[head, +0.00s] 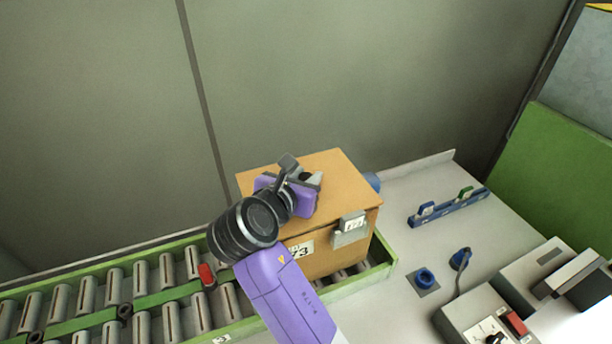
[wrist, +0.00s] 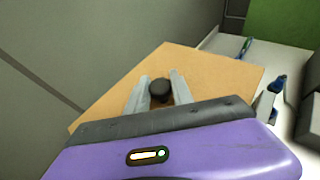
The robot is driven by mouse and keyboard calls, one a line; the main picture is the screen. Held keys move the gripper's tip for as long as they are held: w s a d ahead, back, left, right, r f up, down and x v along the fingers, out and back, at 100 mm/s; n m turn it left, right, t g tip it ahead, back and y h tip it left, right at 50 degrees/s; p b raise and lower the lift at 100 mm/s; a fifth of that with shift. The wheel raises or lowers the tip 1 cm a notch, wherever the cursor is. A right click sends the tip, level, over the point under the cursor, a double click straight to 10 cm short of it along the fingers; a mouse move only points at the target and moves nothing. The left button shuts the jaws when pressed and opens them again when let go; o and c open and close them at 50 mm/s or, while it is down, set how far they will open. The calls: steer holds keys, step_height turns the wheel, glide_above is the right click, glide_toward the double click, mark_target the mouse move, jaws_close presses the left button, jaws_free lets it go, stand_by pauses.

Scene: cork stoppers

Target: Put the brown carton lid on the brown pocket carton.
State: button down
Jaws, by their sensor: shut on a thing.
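The brown carton lid (head: 335,180) lies flat over the top of the brown pocket carton (head: 322,263) in the head view, its edges lining up closely with the carton's sides. I cannot tell whether a thin gap is left under it. In the wrist view the lid (wrist: 215,75) fills the middle, with its dark round knob (wrist: 159,89) between my fingers. My gripper (head: 306,179) is over the lid and shut on that knob. My arm hides the lid's left front part and some of the carton's front.
The carton stands at the right end of a green-framed roller conveyor (head: 140,292). A wall rises behind.

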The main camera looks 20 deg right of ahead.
steer(key=shift+f+p, duration=0.55)
steer(key=shift+p, duration=0.75)
stand_by(1.0)
steer(key=c, duration=1)
jaws_free()
steer(key=shift+c, duration=0.2)
steer(key=shift+r, duration=0.1)
steer(key=shift+r+p, duration=1.25)
steer(key=shift+p, duration=0.5)
steer(key=shift+r, duration=2.15)
steer(key=shift+s+a, duration=0.1)
